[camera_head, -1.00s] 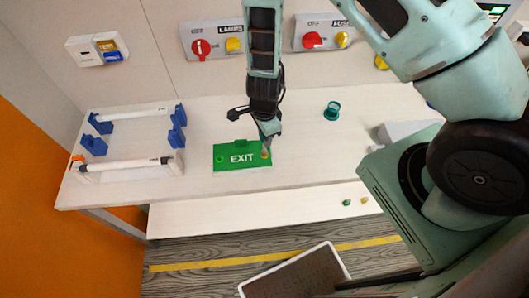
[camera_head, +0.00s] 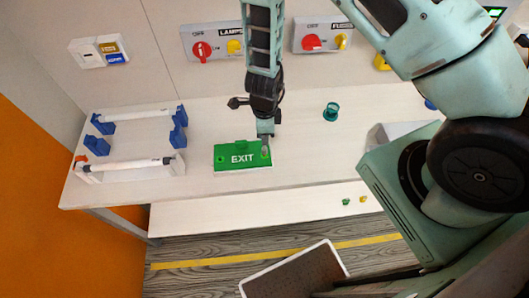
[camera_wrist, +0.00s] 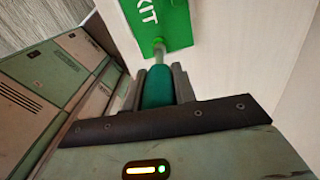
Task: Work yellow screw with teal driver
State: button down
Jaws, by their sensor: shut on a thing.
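My gripper (camera_head: 265,127) is above the right end of the green EXIT sign (camera_head: 228,156), which lies on the white bench. It is shut on the teal driver (camera_wrist: 157,88), whose handle sits between both fingers in the wrist view. The driver's shaft points down to a bright green round spot at the sign's edge; I cannot tell whether the tip touches it. A green screw head (camera_head: 220,159) shows at the sign's left end. A small yellow piece (camera_head: 363,199), perhaps the yellow screw, is on the lower ledge, away from my gripper. No yellow screw shows clearly under the driver.
A teal cup-like holder (camera_head: 332,111) stands right of the sign. A lamp frame with blue clips (camera_head: 178,137) lies to the left. Red and yellow switch panels (camera_head: 212,41) are on the wall behind. A small green piece (camera_head: 346,201) sits beside the yellow one.

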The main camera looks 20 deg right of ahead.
jog(key=shift+r, duration=1.7)
